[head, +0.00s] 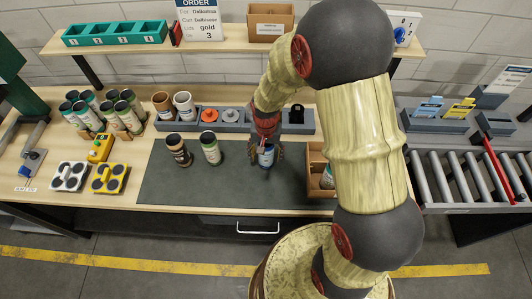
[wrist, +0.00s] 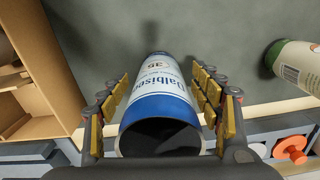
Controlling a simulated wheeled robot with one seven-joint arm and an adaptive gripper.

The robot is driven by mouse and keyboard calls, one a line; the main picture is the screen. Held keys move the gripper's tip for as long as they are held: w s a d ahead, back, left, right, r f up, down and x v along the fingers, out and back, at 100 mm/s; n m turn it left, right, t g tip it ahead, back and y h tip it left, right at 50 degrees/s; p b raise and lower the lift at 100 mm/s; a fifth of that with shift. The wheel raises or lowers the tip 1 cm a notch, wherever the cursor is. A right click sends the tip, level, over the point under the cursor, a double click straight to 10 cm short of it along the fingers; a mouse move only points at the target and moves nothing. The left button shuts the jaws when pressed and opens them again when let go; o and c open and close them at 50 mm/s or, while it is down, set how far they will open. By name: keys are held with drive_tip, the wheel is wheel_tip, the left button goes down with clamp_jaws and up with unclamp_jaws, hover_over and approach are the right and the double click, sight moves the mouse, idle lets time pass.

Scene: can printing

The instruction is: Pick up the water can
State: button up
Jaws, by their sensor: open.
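A blue-and-white can (head: 266,160) stands on the dark mat (head: 200,190), below my gripper (head: 267,148) in the head view. In the wrist view the same can (wrist: 160,85) shows its label, a blue band and a dark top end. The padded fingers of my gripper (wrist: 160,78) are open, one on each side of the can. Small gaps seem to show between pads and can; contact is hard to tell. My gripper hides part of the can in the head view.
A green-and-white can (head: 211,149) and a brown can (head: 178,150) stand left on the mat. A grey rack (head: 228,127) runs behind. A wooden box (head: 316,160) stands close right. Several cans (head: 100,112) are grouped far left. The mat's front left is clear.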

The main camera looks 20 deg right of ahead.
drive_tip(key=shift+f, duration=0.25)
drive_tip(key=shift+c, duration=0.9)
drive_tip(key=c, duration=0.7)
drive_tip(key=shift+r, duration=0.15)
